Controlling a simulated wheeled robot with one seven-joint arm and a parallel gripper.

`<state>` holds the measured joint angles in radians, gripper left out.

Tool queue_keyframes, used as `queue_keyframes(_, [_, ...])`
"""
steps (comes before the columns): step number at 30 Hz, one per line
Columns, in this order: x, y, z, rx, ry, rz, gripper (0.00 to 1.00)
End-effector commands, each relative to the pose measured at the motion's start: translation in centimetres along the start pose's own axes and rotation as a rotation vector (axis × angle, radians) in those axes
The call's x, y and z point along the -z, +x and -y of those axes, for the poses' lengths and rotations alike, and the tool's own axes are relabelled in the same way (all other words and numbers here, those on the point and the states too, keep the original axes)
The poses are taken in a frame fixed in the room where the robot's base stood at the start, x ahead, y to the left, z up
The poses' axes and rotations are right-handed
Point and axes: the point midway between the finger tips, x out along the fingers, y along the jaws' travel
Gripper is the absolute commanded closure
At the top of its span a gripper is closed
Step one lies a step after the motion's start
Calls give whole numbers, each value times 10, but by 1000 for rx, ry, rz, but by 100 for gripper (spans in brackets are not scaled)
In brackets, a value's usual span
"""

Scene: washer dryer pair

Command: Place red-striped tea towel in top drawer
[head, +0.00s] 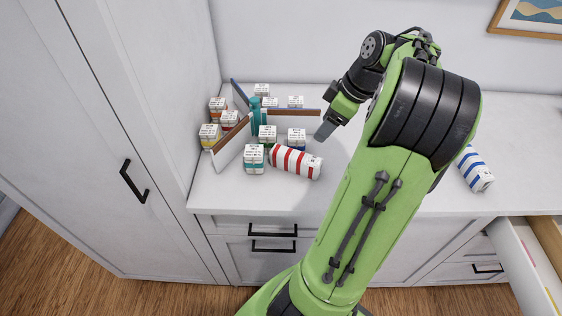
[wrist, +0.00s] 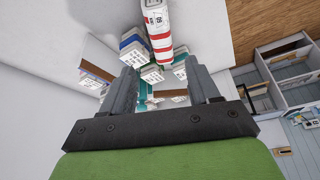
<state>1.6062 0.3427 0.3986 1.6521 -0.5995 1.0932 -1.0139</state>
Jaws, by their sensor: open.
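The red-striped tea towel (head: 295,162), a white roll with red bands, lies on the white countertop in front of the small labelled boxes. It also shows at the top of the wrist view (wrist: 158,32). My gripper (head: 325,131) is open and empty, above the counter and behind the towel in the head view. Its two fingers show in the wrist view (wrist: 158,85), with the towel beyond them, not between them. An open drawer (head: 527,262) is at the lower right, just below the countertop; only part of its inside shows.
Several small boxes (head: 254,158) surround upright divider panels (head: 295,119) and a teal post (head: 256,117). A blue-striped roll (head: 476,170) lies right of my arm. A closed drawer (head: 272,232) is at the front, and a tall cabinet (head: 110,150) stands at left. My arm hides the middle counter.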

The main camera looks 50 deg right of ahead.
Motion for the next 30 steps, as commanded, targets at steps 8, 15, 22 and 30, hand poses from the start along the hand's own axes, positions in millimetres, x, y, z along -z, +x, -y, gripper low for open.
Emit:
queue_keyframes(8, [-2, 64, 1, 5, -1, -1, 39])
queue_keyframes(15, [-1, 104, 0, 2, 0, -1, 39])
queue_keyframes(22, [-3, 145, 1, 4, 0, -1, 39])
queue_keyframes(30, [-2, 156, 0, -1, 2, 1, 39])
